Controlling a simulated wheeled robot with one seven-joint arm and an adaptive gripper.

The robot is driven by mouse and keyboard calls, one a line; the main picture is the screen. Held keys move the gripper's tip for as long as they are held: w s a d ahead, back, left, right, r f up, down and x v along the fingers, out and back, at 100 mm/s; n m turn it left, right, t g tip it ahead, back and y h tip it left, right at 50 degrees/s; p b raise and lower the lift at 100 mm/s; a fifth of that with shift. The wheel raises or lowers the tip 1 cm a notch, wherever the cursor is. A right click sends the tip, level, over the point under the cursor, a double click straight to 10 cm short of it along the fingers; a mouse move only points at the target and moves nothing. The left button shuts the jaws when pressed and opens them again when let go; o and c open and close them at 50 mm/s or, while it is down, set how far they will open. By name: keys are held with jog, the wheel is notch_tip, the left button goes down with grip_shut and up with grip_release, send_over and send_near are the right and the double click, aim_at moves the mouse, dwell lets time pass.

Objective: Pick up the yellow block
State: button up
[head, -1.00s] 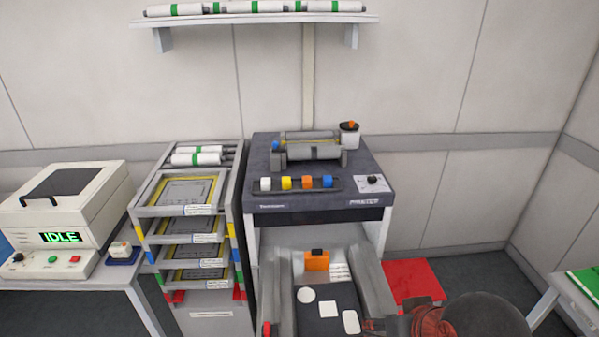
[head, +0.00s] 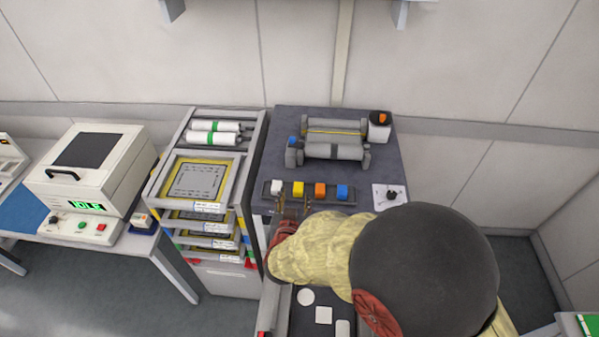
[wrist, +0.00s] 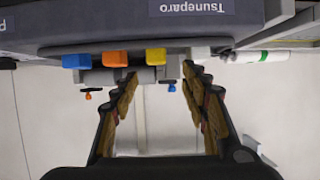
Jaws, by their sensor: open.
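The yellow block (head: 298,189) sits in a dark rack (head: 331,202) on the grey trolley top, between a white block (head: 277,187) and an orange block (head: 320,190). A blue block (head: 342,191) stands at the right end of the row. My gripper (head: 292,205) is open and empty just in front of the row, near the white and yellow blocks. In the wrist view, which looks upside down, the yellow block (wrist: 156,57) shows beyond the open fingers (wrist: 158,95), apart from them. My arm covers part of the trolley front in the head view.
A roller unit (head: 333,144) and a white pot with an orange top (head: 380,125) stand behind the row. A dark knob on a white plate (head: 389,197) is to its right. A rack of framed trays (head: 197,180) stands close on the left.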

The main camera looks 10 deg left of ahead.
aim_at(299, 186)
jog(key=x, duration=0.7)
jog(key=shift+w+d+f, duration=0.2)
jog(key=shift+w+d, duration=0.05)
jog(key=shift+w, duration=0.15)
jog(key=shift+c, duration=1.4)
grip_shut()
